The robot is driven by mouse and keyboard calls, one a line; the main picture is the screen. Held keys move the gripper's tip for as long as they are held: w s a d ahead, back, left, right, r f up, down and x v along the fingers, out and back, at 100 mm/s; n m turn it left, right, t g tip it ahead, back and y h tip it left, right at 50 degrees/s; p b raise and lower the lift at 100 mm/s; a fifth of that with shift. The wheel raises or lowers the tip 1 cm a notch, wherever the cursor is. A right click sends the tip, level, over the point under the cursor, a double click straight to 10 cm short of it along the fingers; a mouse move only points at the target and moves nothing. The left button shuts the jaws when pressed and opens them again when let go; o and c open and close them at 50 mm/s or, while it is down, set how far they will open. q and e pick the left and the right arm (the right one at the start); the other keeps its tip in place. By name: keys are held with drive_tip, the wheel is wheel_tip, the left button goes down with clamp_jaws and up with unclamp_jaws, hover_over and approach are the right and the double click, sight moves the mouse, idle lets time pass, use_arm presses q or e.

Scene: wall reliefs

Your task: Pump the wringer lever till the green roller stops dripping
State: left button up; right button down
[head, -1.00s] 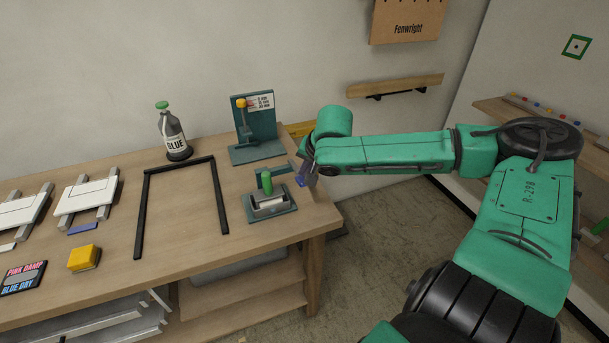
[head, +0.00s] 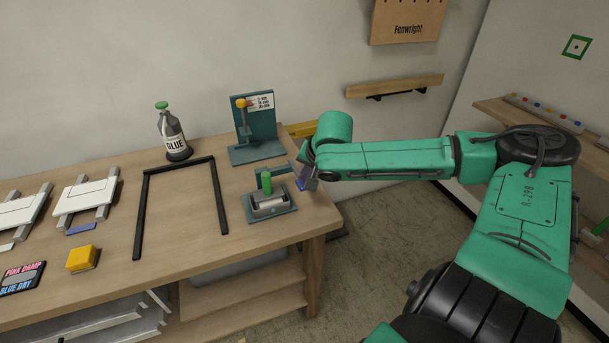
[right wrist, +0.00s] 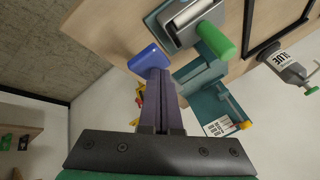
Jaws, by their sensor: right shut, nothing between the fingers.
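The wringer (head: 286,213) is a teal-based press with a grey metal roller, near the right end of the bench. A green cylinder (head: 266,182) stands up from it in the head view; it also shows in the right wrist view (right wrist: 215,40). The lever's blue grip (right wrist: 147,58) sits at the tips of my right gripper (right wrist: 155,74). My right gripper (head: 303,181) is shut with nothing between its fingers, beside the wringer's right side. It looks to touch the blue grip, but I cannot be sure. No drips can be made out. My left gripper is out of view.
A teal stand with a yellow knob (head: 262,130) is behind the wringer. A glue bottle (head: 174,137), a black frame (head: 220,200) and a yellow block (head: 82,259) are to the left. A sign (head: 22,279) reads pink damp, blue dry.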

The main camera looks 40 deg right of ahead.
drive_tip(key=shift+s+a+f, duration=0.1)
drive_tip(key=shift+s+f, duration=0.05)
drive_tip(key=shift+f, duration=0.45)
drive_tip(key=shift+s+f, duration=0.15)
drive_tip(key=shift+f, duration=0.45)
idle(1.1)
drive_tip(key=shift+w+r+b, duration=0.2)
drive_tip(key=shift+r+b, duration=0.25)
drive_tip(key=shift+r, duration=0.15)
drive_tip(key=shift+w+r+b, duration=0.15)
drive_tip(key=shift+r+b, duration=0.3)
drive_tip(key=shift+r, duration=0.15)
drive_tip(key=shift+w+d+r, duration=0.15)
drive_tip(key=shift+w+r, duration=0.05)
drive_tip(key=shift+r, duration=0.65)
drive_tip(key=shift+w+d+r, duration=0.1)
drive_tip(key=shift+w+r, duration=0.05)
drive_tip(key=shift+r, duration=0.65)
drive_tip(key=r+p, duration=0.2)
drive_tip(key=w+r+p, duration=0.1)
drive_tip(key=r+p, duration=0.1)
drive_tip(key=shift+w+d+r+p, duration=0.1)
drive_tip(key=shift+d+r+p, duration=0.1)
drive_tip(key=shift+r+p, duration=0.15)
